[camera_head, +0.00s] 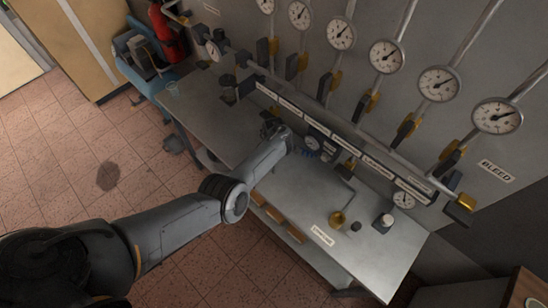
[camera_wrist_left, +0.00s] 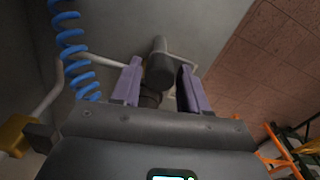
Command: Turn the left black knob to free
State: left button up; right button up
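A dark cylindrical knob (camera_wrist_left: 160,64) shows in the left wrist view, on a grey surface. The two purple fingers of my left gripper (camera_wrist_left: 161,72) stand one on each side of it, with narrow gaps visible. The gripper is open around the knob, and I cannot tell whether either finger touches it. In the head view my left gripper (camera_head: 271,127) is at the back of the grey bench below the labelled rail, and the arm largely hides the knob there. Dark fittings (camera_head: 228,82) stand further left on the bench. My right gripper is not in view.
Several round gauges (camera_head: 341,33) with pipes and yellow-black valve handles line the wall above the grey bench (camera_head: 300,195). A blue coiled hose (camera_wrist_left: 72,50) hangs beside the gripper.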

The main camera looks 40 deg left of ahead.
pick_arm(q)
jog(key=shift+r, duration=0.15)
notch_tip(320, 180, up, 11)
jog(key=p, duration=0.3)
jog(key=shift+f, duration=0.2)
dwell(0.4)
